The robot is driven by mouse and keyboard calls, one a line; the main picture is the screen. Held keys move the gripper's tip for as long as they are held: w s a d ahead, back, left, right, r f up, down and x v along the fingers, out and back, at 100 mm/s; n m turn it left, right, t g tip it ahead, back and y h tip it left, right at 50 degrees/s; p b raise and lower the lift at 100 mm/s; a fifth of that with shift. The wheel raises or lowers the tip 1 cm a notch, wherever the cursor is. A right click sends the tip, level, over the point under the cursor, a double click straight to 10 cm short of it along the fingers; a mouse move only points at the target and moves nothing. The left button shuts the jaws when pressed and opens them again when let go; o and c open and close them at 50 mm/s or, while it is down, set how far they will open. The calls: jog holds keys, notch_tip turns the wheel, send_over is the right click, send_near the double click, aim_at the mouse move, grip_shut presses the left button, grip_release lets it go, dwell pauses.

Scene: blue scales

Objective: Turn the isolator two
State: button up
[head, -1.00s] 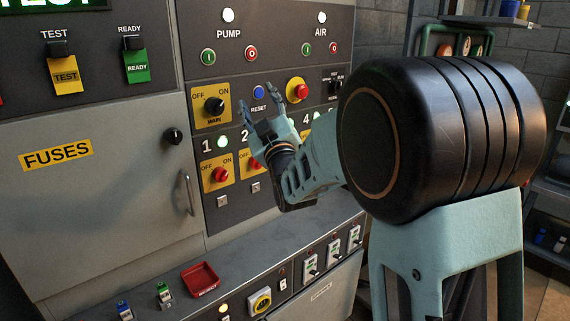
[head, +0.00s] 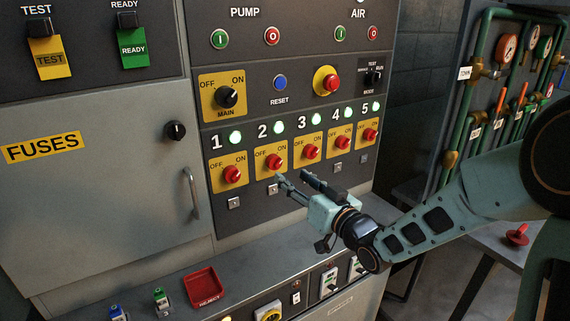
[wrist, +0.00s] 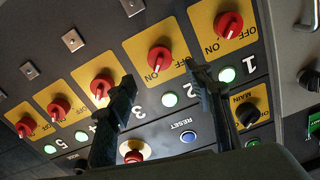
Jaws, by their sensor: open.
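Isolator two is a red knob (head: 273,161) on a yellow OFF/ON plate (head: 261,173), under the number 2 and a lit green lamp (head: 263,130). My gripper (head: 291,176) is open and empty, in front of the panel just below and right of this knob. In the wrist view the panel appears turned over, and the isolator two knob (wrist: 159,58) shows between the two spread fingers of my gripper (wrist: 161,80), beyond their tips. No contact is visible. A pale mark on the knob faces toward ON in the wrist view.
Red isolator knobs one (head: 232,174) and three (head: 312,151) flank it, with four and five farther right. The black MAIN switch (head: 227,96), RESET button (head: 280,82) and red emergency button (head: 328,81) lie above. A desk ledge with a red tray (head: 202,287) juts out below.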

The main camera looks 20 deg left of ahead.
aim_at(278, 165)
jog(key=x, duration=0.8)
jog(key=shift+w+a, duration=0.25)
jog(key=shift+c, duration=0.3)
jog(key=c, duration=1.1)
